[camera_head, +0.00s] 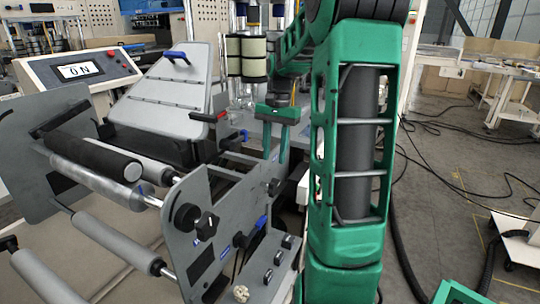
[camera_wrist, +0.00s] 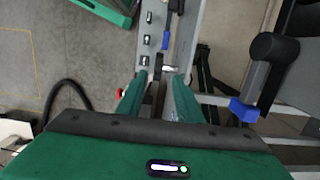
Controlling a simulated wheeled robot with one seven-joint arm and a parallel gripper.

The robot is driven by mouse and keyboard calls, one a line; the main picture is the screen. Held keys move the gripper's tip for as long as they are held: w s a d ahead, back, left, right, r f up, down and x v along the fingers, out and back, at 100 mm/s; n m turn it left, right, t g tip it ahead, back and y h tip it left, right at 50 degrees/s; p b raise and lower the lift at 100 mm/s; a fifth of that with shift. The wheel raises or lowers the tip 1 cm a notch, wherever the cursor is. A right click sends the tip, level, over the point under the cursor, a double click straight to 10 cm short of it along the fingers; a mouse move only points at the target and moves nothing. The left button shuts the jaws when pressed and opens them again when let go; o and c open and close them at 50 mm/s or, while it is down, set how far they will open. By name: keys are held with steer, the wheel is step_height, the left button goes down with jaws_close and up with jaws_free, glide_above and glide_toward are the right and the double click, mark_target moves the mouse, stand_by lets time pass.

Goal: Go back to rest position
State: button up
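My gripper (camera_head: 277,158) is in the middle of the head view, over the grey side plate (camera_head: 228,215) of the unwind machine, with its fingers pointing down. In the wrist view my gripper (camera_wrist: 157,76) shows two green fingers set apart with a gap between them. I see nothing clearly held. Below the fingers lies a grey machine edge (camera_wrist: 182,60) with a row of small dark switches (camera_wrist: 146,40). A blue-ended lever (camera_wrist: 245,108) is to the right of the fingers. Whether the fingertips touch the machine cannot be told.
Rollers (camera_head: 95,158) span the machine at the left. A control box reading "ON" (camera_head: 82,72) stands behind them. Cream rolls (camera_head: 247,56) are beyond my gripper. Black cables (camera_head: 440,160) cross the open floor at the right, near a white cart (camera_head: 518,250).

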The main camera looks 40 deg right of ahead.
steer(key=shift+a, duration=0.1)
steer(key=s+a+f+n, duration=0.1)
steer(key=s+a+n, duration=0.1)
steer(key=s+a, duration=0.2)
steer(key=s+a+f+n+h, duration=0.1)
steer(key=s+a, duration=0.4)
steer(key=s, duration=0.6)
steer(key=s+a+f+n, duration=0.2)
steer(key=s+a+n, duration=0.2)
steer(key=s, duration=0.3)
steer(key=shift+s+a+f+n+t, duration=0.3)
steer(key=shift+s+a+f+n, duration=0.1)
steer(key=shift+a, duration=0.2)
steer(key=shift+w, duration=0.1)
